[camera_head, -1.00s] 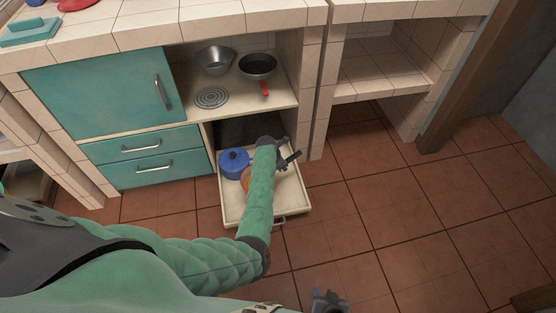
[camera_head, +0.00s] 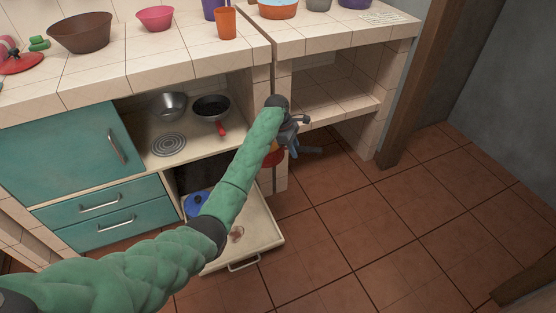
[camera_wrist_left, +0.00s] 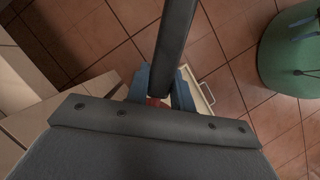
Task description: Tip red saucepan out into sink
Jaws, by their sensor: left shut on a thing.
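My left gripper (camera_head: 292,137) is raised in front of the counter's right part, above the open drawer. It is shut on a dark bar-like handle (camera_wrist_left: 176,45), which runs between the blue-grey fingers in the left wrist view. A red and orange piece, likely the red saucepan (camera_head: 272,156), shows just behind my left forearm. Most of it is hidden by the arm, so its tilt and contents cannot be told. I cannot make out a sink in these views. My right gripper is not in view.
The drawer (camera_head: 262,226) stands open with a blue pot (camera_head: 196,203) in it. A black pan (camera_head: 212,108) and metal bowl (camera_head: 168,106) sit on the shelf. A brown bowl (camera_head: 80,33), pink bowl (camera_head: 156,18) and orange cup (camera_head: 226,23) stand on the counter.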

